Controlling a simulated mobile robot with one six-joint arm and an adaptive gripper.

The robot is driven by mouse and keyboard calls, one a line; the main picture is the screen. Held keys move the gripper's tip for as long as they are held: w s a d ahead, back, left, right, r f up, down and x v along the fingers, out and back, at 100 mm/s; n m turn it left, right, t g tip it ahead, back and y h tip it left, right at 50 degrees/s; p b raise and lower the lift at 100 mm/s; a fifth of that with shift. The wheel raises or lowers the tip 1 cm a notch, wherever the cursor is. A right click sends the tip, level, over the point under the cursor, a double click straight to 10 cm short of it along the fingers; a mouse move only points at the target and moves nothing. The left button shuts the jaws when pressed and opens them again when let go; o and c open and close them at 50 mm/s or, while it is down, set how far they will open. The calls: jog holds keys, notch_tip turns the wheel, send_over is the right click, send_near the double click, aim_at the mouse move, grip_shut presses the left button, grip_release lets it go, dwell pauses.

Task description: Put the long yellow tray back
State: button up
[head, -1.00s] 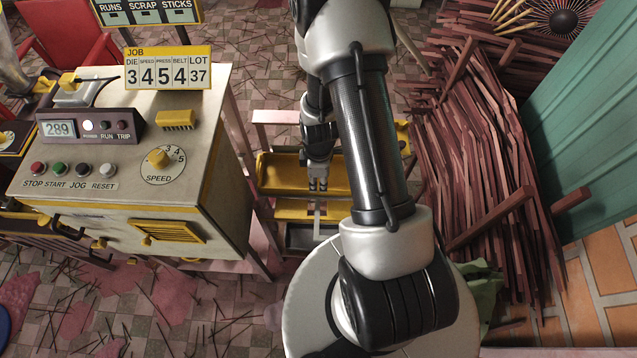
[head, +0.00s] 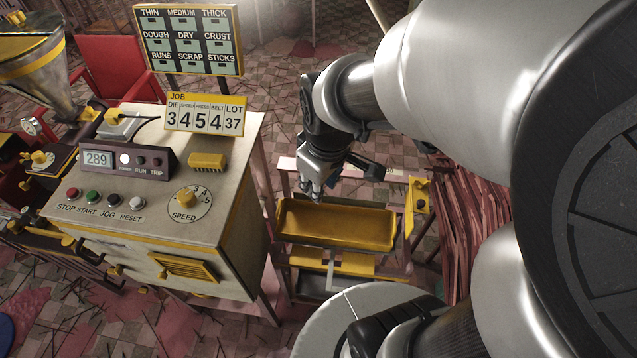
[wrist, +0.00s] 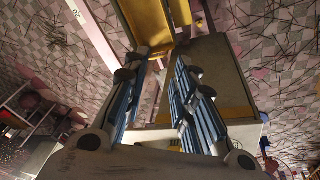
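The long yellow tray (head: 350,232) lies level in a low metal rack to the right of the control cabinet in the head view. My gripper (head: 317,196) hangs above the tray's back left part. Its fingers look clear of the tray, though the exact height is hard to tell. In the wrist view the blue-padded fingers of my gripper (wrist: 155,75) stand apart with nothing held between them. Yellow surfaces show beyond the fingertips there; I cannot tell for sure which belong to the tray.
The control cabinet (head: 130,245) stands close at the left of the rack. A yellow bracket with a dark knob (head: 421,203) rises at the rack's right. Dark red sticks (head: 470,215) are heaped further right. A sign board (head: 188,38) stands behind the cabinet.

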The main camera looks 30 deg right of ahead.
jog(key=s+a+r+m+t, duration=0.1)
jog(key=s+a+r+m, duration=0.3)
jog(key=s+r, duration=0.5)
jog(key=shift+s+r+m+t, duration=0.15)
jog(key=shift+s+m+t, duration=0.25)
jog(key=shift+s, duration=0.55)
jog(key=shift+c, duration=0.5)
